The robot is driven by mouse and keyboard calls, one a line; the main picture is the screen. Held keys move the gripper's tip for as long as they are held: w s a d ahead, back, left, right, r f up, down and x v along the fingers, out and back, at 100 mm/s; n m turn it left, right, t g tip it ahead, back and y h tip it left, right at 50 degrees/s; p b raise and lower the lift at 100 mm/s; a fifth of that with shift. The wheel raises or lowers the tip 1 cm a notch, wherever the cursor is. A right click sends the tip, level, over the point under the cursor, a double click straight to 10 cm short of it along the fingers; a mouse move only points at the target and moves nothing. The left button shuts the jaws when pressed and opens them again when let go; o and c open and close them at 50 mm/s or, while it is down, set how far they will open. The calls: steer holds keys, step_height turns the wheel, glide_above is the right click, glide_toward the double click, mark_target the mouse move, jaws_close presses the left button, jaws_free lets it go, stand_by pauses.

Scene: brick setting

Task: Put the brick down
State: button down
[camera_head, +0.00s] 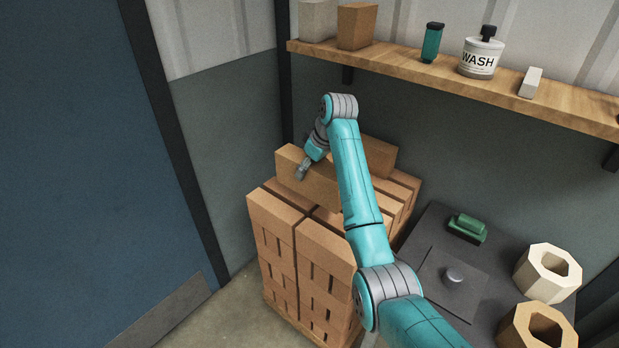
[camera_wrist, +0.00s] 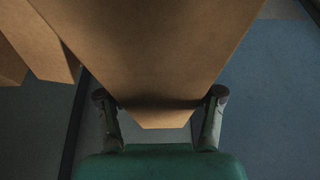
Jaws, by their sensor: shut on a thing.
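My gripper (camera_head: 302,170) is shut on a tan brick (camera_head: 322,188) at the top left of a brick stack (camera_head: 285,208). In the wrist view the held brick (camera_wrist: 150,50) fills the upper middle, with a finger of my gripper (camera_wrist: 161,100) on each side of its near end. The brick looks roughly level over the top of the stack. I cannot tell whether its underside touches the bricks below. My arm hides part of the stack. Another brick (camera_head: 380,157) lies on top of the stack behind my arm.
A wooden shelf (camera_head: 400,68) on the wall above holds two blocks, a green bottle, a WASH bottle (camera_head: 480,60) and a small white block. A dark table (camera_head: 430,235) at right bears a green item and two hexagonal blocks. A blue door (camera_head: 80,150) is left.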

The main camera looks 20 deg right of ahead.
mark_target(322, 166)
steer(key=shift+f, duration=3.95)
steer(key=shift+f, duration=0.1)
steer(key=shift+c, duration=0.9)
jaws_free()
steer(key=shift+f, duration=0.15)
steer(key=v, duration=1.2)
steer(key=shift+w+r, duration=0.1)
steer(key=shift+r, duration=0.1)
